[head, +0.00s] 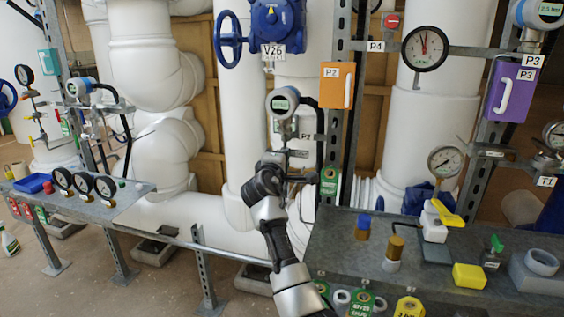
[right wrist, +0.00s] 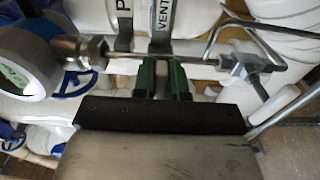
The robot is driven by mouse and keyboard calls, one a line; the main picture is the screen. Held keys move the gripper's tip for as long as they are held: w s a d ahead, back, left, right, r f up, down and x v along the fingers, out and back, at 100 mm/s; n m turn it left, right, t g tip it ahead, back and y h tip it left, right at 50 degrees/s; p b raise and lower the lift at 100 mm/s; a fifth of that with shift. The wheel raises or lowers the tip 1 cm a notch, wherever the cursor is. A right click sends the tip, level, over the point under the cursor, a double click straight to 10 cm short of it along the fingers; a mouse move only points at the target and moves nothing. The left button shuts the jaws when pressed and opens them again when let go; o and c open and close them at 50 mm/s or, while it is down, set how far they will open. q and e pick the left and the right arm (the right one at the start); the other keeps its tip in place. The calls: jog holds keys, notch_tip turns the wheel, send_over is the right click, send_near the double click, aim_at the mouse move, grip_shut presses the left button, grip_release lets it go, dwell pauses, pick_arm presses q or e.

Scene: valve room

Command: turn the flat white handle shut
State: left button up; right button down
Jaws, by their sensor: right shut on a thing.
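My right gripper (head: 279,160) reaches up to the small pipework under the round blue-and-grey gauge (head: 283,102) at the P2 post. A VENT label (right wrist: 164,18) stands just above the fingers. A second label (right wrist: 123,12), starting with P, is to its left. The gripper hides this spot in the head view. My left gripper is not in view.
A bent metal tube (right wrist: 240,28) and a hex fitting (right wrist: 238,66) lie close right of the fingers. The gauge (right wrist: 28,62) is close left. An orange box (head: 336,85) hangs above right. A grey bench (head: 335,240) with several small parts stands right.

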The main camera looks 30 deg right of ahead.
jog(key=shift+f, duration=0.2)
jog(key=c, duration=1.2)
grip_release()
jog(key=shift+r, duration=0.15)
jog(key=shift+o, duration=0.2)
jog(key=v, duration=1.1)
